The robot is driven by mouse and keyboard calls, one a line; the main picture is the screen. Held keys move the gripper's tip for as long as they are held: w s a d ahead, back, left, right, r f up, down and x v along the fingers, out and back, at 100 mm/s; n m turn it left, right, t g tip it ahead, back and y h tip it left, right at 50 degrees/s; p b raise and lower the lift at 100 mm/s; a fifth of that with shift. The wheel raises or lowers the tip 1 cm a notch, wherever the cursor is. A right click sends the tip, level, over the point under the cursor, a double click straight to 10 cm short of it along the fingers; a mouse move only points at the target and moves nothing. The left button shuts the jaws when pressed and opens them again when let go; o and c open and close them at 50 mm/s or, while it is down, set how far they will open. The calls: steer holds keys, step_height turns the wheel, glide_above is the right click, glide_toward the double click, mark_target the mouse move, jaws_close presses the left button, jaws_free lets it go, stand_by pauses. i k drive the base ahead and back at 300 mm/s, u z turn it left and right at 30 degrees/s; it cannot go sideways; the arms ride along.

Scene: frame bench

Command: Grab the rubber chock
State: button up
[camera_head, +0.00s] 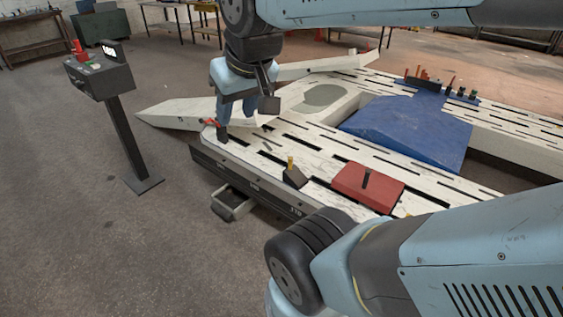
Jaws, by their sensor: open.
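A small dark wedge with an upright yellow tab, which looks like the rubber chock (294,178), sits on the near edge of the white slotted frame bench (300,141). My gripper (236,122) points down over the bench's left end, up and to the left of the chock and apart from it. Its fingers are open, and I see nothing held between them. The left finger partly overlaps a small red item (211,123) at the bench edge; I cannot tell whether they touch.
A red block (352,184) with a black upright piece lies right of the chock. A blue ramp-like cover (410,130) fills the bench's middle. A control pedestal (125,135) stands left. An open drawer (236,207) juts below the bench. The floor at front left is clear.

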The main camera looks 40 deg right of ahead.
mark_target(292, 175)
steer(key=z, duration=0.1)
steer(key=i, duration=0.9)
steer(key=z, duration=0.15)
